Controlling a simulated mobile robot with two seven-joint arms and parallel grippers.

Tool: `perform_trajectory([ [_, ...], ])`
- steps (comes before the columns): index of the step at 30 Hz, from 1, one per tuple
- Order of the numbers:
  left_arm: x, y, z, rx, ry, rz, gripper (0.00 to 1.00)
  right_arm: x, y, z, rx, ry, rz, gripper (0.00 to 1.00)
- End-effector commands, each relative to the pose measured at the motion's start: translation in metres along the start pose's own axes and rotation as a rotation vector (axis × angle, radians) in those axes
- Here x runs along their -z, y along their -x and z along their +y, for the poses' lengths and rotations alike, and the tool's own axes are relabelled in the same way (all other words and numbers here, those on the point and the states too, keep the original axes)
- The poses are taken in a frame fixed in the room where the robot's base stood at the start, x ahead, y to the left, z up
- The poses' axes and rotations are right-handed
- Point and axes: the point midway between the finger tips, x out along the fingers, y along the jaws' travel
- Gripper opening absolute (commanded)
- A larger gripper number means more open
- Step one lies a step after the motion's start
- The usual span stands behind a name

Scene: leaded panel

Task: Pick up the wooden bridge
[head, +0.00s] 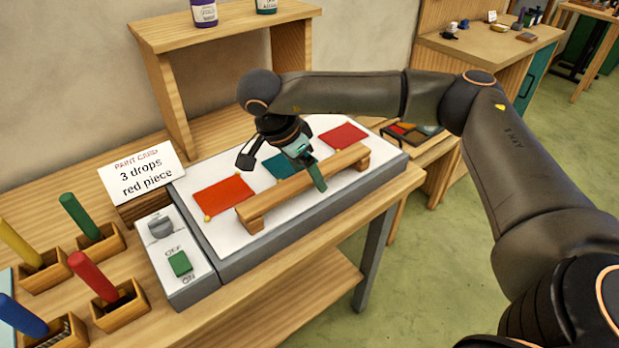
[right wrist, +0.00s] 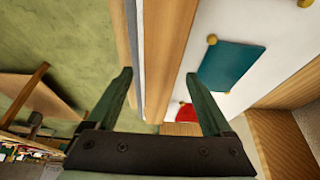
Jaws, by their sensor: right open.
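The wooden bridge (head: 270,199) is a long light-brown bar on short feet. It stands along the front part of a white-topped panel box (head: 228,240). My right gripper (head: 309,173) is over the middle of the bridge, with one green finger in front of it. In the right wrist view the bridge (right wrist: 170,45) runs between the two spread fingers (right wrist: 160,85). The gripper is open, and no grip on the bridge shows. The far finger is partly hidden in the head view. My left gripper is not in view.
An orange-red piece (head: 222,195), a teal piece (head: 280,167) and a red piece (head: 343,137) lie on the box behind the bridge. A switch box (head: 180,290) and paint card (head: 142,172) stand left. Several coloured sticks stand in wooden holders (head: 118,305). A shelf (head: 225,22) rises behind.

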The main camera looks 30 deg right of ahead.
Motion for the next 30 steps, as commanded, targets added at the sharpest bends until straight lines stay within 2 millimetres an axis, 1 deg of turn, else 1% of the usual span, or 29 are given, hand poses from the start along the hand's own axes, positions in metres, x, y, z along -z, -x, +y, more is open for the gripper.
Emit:
perform_trajectory([
  [1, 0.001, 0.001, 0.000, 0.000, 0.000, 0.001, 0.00, 0.001, -0.007, 0.001, -0.003, -0.001, 0.000, 0.85],
  [3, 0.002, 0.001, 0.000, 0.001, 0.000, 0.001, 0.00, 0.000, -0.015, 0.001, -0.003, -0.001, -0.001, 0.85],
  [5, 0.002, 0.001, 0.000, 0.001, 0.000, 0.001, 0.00, 0.001, -0.020, 0.000, -0.002, -0.001, 0.000, 0.85],
  [13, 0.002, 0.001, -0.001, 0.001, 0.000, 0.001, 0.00, 0.000, -0.022, 0.000, 0.000, -0.001, -0.001, 0.84],
  [30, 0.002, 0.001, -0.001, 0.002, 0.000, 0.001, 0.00, 0.000, -0.021, 0.000, 0.000, -0.001, -0.001, 0.20],
])
